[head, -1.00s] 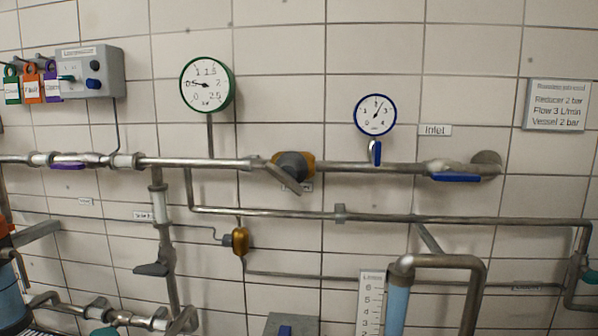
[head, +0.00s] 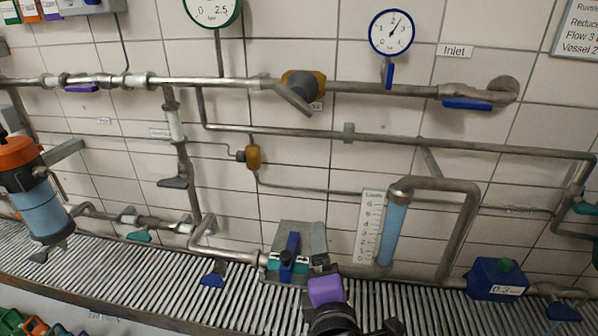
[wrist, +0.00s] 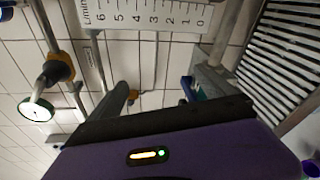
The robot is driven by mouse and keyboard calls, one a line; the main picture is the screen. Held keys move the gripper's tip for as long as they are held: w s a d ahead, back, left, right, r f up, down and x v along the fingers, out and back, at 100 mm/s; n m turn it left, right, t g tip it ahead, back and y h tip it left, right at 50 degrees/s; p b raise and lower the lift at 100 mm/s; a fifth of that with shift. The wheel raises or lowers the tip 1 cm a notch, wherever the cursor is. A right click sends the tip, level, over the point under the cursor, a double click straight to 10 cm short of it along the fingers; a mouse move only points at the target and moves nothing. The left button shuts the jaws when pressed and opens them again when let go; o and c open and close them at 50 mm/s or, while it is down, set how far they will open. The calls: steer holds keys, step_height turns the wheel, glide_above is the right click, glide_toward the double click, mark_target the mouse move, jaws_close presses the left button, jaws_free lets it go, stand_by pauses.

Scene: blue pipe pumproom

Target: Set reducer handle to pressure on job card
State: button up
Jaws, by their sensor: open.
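The reducer (head: 318,84) is a dark round body with an orange collar on the upper pipe. Its grey handle (head: 293,98) slants down to the right. The job card (head: 582,30) on the right wall is cut off; "Flow 3" and "Vessel 2" remain legible. The green-rimmed gauge (head: 212,10) above is cut by the top edge. My purple-bodied gripper (head: 322,268) is low in front of the lower pipe, well below and apart from the reducer. It is open and looks empty. In the wrist view its purple housing fills the bottom.
A blue-rimmed gauge (head: 391,33) hangs above the upper pipe. A blue level tube (head: 391,232) with a scale board (head: 369,222) stands right of my gripper. A teal-and-blue valve (head: 288,262) is close at its left. A slatted shelf (head: 130,275) runs below.

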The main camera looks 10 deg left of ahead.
steer(key=w+a+r+n+t+h+p, duration=0.1)
steer(key=w+a+r+n, duration=0.1)
steer(key=r, duration=0.5)
steer(key=w+a+r+n, duration=0.1)
steer(key=w+a+r, duration=0.2)
steer(key=r, duration=0.4)
steer(key=n+t+h+p, duration=0.1)
steer(key=n+h, duration=0.1)
glide_toward(298, 95)
steer(key=w, duration=0.3)
steer(key=shift+d+f, duration=0.15)
steer(key=w+p, duration=0.2)
steer(key=w, duration=0.5)
steer(key=shift+w+d, duration=0.15)
steer(key=shift+w, duration=0.2)
steer(key=c, duration=1.4)
